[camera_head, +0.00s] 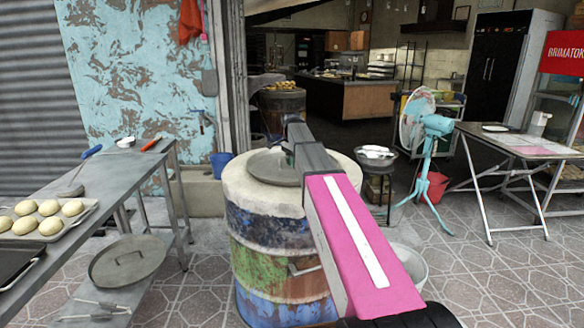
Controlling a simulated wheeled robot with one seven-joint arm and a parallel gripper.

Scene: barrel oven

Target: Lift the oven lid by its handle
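The barrel oven (255,225) stands in the middle, a drum with worn blue, green and red paint and a pale rim. Its grey round lid (262,168) lies on top and looks flat. My arm passes in front and covers the lid's right part. My gripper (289,158) seems to be at the arm's far end, over the lid, mostly hidden behind my own links. The lid's handle is not clearly visible, so I cannot tell whether the gripper touches it. The fingers are too hidden to show whether they are open.
A metal table at left holds a tray of dough balls (50,207); another round lid (127,261) lies on its lower shelf. A blue fan (428,130), a bowl on a stand (376,157) and a folding table (520,145) stand at right. Tiled floor is open at lower right.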

